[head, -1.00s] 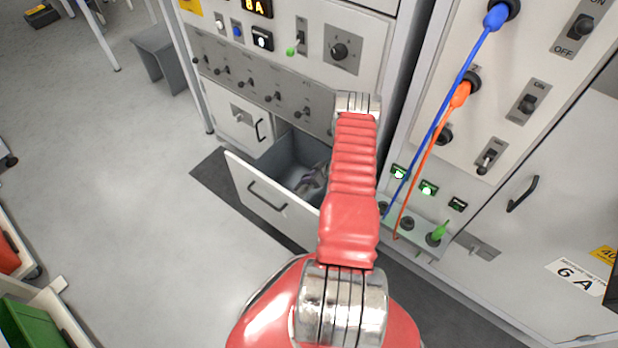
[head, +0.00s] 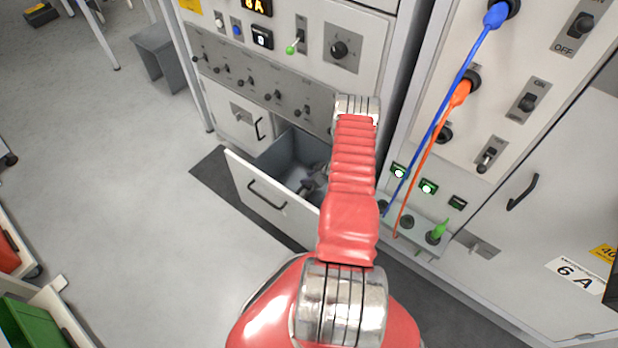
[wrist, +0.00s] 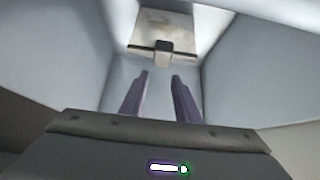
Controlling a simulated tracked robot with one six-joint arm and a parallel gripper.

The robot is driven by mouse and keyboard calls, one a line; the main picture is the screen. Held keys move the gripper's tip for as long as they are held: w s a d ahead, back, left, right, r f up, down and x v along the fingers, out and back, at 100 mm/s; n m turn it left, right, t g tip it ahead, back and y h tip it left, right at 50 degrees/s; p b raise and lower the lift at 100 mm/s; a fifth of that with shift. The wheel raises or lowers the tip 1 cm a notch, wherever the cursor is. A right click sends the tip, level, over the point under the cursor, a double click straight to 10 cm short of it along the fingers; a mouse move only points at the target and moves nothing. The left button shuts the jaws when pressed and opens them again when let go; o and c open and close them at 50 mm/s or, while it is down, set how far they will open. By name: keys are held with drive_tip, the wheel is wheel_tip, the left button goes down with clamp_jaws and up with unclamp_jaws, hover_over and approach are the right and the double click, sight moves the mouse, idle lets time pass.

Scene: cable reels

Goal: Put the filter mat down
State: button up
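A pale, mottled square piece, which looks like the filter mat (wrist: 165,22), shows in the wrist view beyond my fingertips. It has a dark bar and a grey block along its near edge. My gripper (wrist: 160,76) has its two purple-grey fingers apart with nothing between them, and the block appears just past the tips. The gripper is down inside the open grey drawer (head: 268,205); part of it shows in the head view (head: 313,183). My red arm hides the right part of the drawer, and I cannot make out the mat in the head view.
The drawer walls (wrist: 65,50) rise close on both sides of my gripper. A panel with switches (head: 290,90) stands above the drawer. Blue (head: 440,105) and orange (head: 428,150) cables hang on the right cabinet.

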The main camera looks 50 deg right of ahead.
drive_tip(key=shift+o, duration=1.2)
drive_tip(key=shift+r, duration=0.15)
drive_tip(key=shift+r, duration=0.5)
drive_tip(key=v, duration=1.2)
drive_tip(key=shift+s, duration=0.1)
